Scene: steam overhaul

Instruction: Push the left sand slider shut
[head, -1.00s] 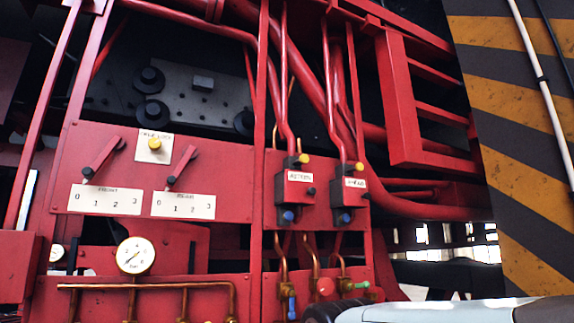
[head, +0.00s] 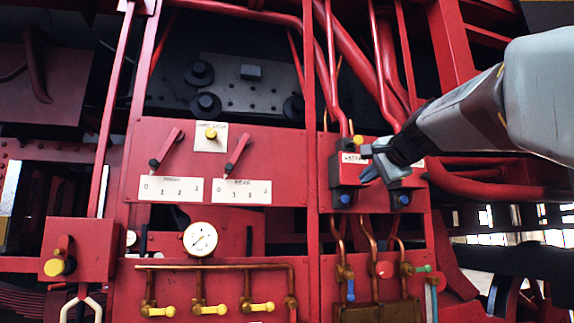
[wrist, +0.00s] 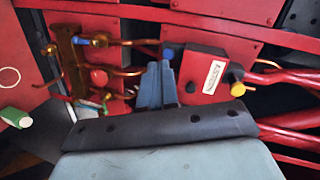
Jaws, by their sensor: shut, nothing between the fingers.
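The left sand slider (head: 341,170) is a dark box with a red face and a white label on the red panel. It has a yellow knob (head: 358,141) at the top and a blue knob (head: 345,199) at the bottom. In the wrist view the box (wrist: 190,72) lies just beyond and right of my fingers, with its blue knob (wrist: 168,53) near the tips. My gripper (head: 366,164) is shut and empty, beside the box's right edge; I cannot tell whether it touches. It also shows in the wrist view (wrist: 158,68).
A similar right box, with a blue knob (head: 403,200), is mostly hidden behind my gripper. Copper pipes (head: 371,240) and small valves lie below. Red pipes (head: 392,60) run above. A pressure gauge (head: 200,239) and two levers with scales are further left.

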